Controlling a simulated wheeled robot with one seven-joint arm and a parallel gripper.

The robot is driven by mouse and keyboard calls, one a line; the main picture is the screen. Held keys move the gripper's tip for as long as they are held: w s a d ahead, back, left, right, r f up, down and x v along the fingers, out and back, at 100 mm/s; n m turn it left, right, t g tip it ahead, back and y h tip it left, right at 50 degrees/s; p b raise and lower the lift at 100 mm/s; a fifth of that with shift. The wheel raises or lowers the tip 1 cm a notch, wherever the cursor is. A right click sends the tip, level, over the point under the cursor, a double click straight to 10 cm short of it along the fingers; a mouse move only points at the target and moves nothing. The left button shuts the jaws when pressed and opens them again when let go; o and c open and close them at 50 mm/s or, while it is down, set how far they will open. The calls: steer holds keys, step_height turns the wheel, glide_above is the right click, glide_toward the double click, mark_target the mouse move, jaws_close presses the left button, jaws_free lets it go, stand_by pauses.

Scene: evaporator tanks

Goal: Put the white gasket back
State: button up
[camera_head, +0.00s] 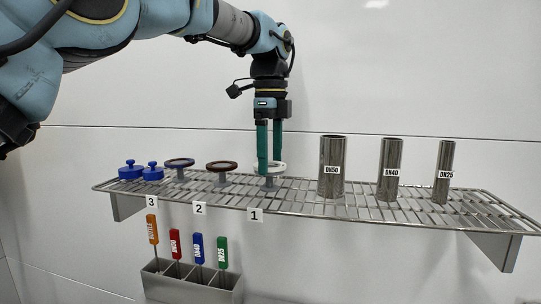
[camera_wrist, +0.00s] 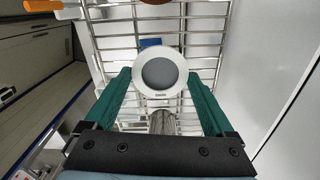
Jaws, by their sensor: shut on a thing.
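The white gasket (camera_head: 282,167) is a flat ring at the stand above label 1 on the wire shelf. In the wrist view the ring (camera_wrist: 141,82) surrounds a grey round centre. My gripper (camera_head: 270,164) points straight down, with its two green fingers on either side of the ring, shut on it. In the wrist view the fingertips (camera_wrist: 159,75) meet the ring's left and right edges. A small grey stand (camera_head: 270,183) shows just below the ring. I cannot tell whether the ring rests on it or is slightly above.
The wire shelf (camera_head: 380,212) also holds a brown ring (camera_head: 222,165) and a dark ring (camera_head: 179,162) on stands, and blue knobbed caps (camera_head: 153,172) at left. Steel cylinders DN50 (camera_head: 332,180), DN40 (camera_head: 390,180) and DN25 (camera_head: 444,180) stand at right. A grey holder (camera_head: 190,287) with coloured-handled tools hangs below.

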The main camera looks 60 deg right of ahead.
mark_target(270, 165)
steer(key=shift+f, duration=0.1)
steer(key=shift+f, duration=0.25)
steer(key=o, duration=1)
steer(key=shift+r, duration=4.1)
